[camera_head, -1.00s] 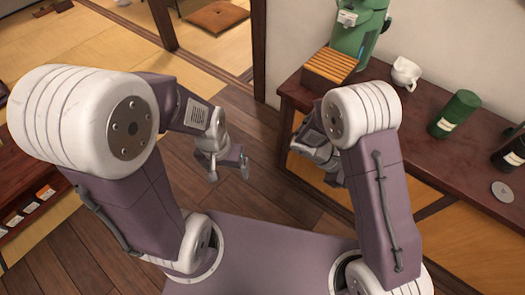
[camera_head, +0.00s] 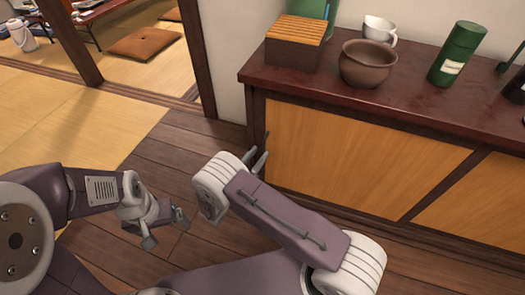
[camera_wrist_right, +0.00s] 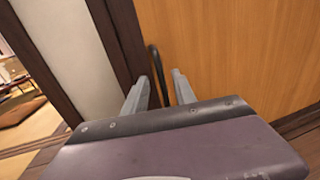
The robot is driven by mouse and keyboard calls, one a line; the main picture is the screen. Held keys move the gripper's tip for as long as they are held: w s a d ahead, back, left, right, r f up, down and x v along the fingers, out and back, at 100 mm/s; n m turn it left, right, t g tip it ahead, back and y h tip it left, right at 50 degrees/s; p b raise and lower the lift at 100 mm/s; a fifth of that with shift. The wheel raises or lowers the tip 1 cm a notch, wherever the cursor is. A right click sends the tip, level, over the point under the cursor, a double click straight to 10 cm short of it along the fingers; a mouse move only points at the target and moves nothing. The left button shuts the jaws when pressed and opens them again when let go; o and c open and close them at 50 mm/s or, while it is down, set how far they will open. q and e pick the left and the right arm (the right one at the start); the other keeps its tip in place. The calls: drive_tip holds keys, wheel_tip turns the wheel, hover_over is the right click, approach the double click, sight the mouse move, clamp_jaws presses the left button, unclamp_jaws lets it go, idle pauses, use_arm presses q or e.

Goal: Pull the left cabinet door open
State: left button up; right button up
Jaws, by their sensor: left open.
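The left cabinet door (camera_head: 360,155) is a light wood panel below the dark countertop, and it looks closed. It also fills much of the right wrist view (camera_wrist_right: 235,50). A dark curved handle (camera_wrist_right: 155,62) stands upright near the door's left edge. My right gripper (camera_wrist_right: 160,92) is open, with its two fingers apart and the handle seen between them; I cannot tell whether they touch it. In the head view my right gripper (camera_head: 258,152) is at the cabinet's left end, partly hidden by its own wrist. My left gripper (camera_head: 166,228) is open and empty above the floor.
On the countertop (camera_head: 300,82) stand a slatted wooden box (camera_head: 293,48), a brown pot (camera_head: 367,65), a white cup (camera_head: 379,29) and a green canister (camera_head: 458,55). A wooden post (camera_head: 197,45) rises left of the cabinet. Floor (camera_head: 160,160) left of the cabinet is clear.

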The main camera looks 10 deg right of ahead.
sight(264, 149)
drive_tip(key=b+x, duration=0.1)
drive_tip(key=x, duration=0.3)
drive_tip(key=shift+d+f, duration=0.1)
drive_tip(key=shift+w+d, duration=0.1)
drive_tip(key=shift+w, duration=0.1)
clamp_jaws()
idle(1.1)
